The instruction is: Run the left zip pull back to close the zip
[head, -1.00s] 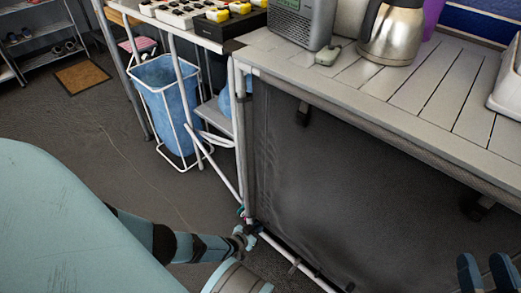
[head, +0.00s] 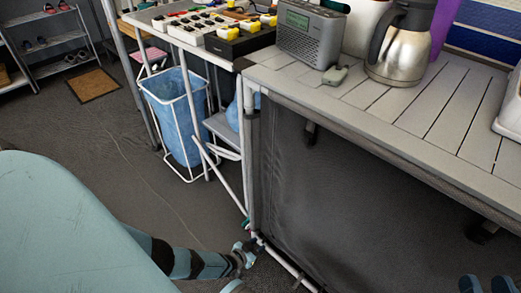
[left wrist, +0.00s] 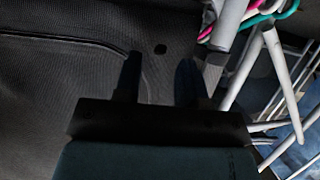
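The dark fabric panel (head: 345,195) hangs below the slatted table and fills the left of the left wrist view (left wrist: 50,100). A dark raised seam (left wrist: 65,39), possibly the zip, runs across its upper part and bends down near my fingers. I cannot make out a zip pull for certain. My left gripper (head: 252,246) is low at the panel's left corner, by the frame's foot. In the left wrist view its fingers (left wrist: 159,82) are apart with nothing visible between them. My right gripper (head: 486,284) shows two separated fingertips at the bottom right.
The slatted table (head: 400,100) carries a radio (head: 311,35), a steel jug (head: 399,50) and other items. Pale frame tubes (head: 249,160) stand beside my left gripper. A blue bin (head: 180,110) stands further left. Open floor (head: 90,150) lies left.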

